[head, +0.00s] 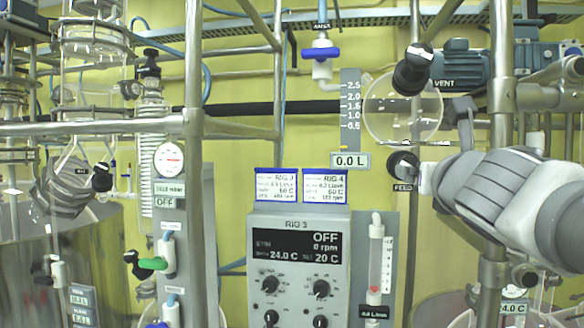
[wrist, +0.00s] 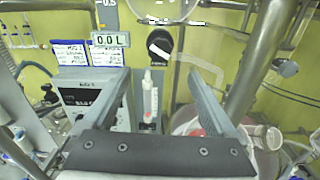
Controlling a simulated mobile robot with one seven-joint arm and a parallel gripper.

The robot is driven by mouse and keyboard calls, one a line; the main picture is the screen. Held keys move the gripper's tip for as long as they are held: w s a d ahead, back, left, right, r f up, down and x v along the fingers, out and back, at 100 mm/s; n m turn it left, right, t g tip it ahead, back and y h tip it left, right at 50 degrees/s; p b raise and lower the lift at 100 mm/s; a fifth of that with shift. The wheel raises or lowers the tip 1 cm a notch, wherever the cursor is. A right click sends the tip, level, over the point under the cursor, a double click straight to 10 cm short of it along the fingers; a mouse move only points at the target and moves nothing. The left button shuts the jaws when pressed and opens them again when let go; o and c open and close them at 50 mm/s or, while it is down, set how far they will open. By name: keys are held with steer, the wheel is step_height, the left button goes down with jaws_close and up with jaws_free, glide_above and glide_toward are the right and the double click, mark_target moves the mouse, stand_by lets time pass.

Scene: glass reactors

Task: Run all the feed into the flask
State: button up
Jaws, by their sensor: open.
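The round glass feed vessel (head: 403,110) looks clear and empty; the readout (head: 350,160) beside it shows 0.0 L. Below it is the black FEED knob (head: 403,165) with a white bar. In the wrist view this knob (wrist: 159,42) lies ahead, beyond my fingertips, its bar slanting. My gripper (wrist: 155,76) is open and empty, with a finger either side of the view and neither visibly touching the knob. A glass flask (wrist: 203,125) with reddish contents shows partly behind my right finger; only its top edge (head: 440,312) shows in the head view.
The RIG 3 panel (head: 298,262) reads OFF, 0 rpm. A flow tube (head: 375,268) stands right of it. A steel post (head: 500,120) is close to my arm.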

mark_target(407, 161)
steer(key=x, duration=1.3)
steer(key=shift+w, duration=0.1)
steer(key=c, duration=1.4)
steer(key=shift+m, duration=0.3)
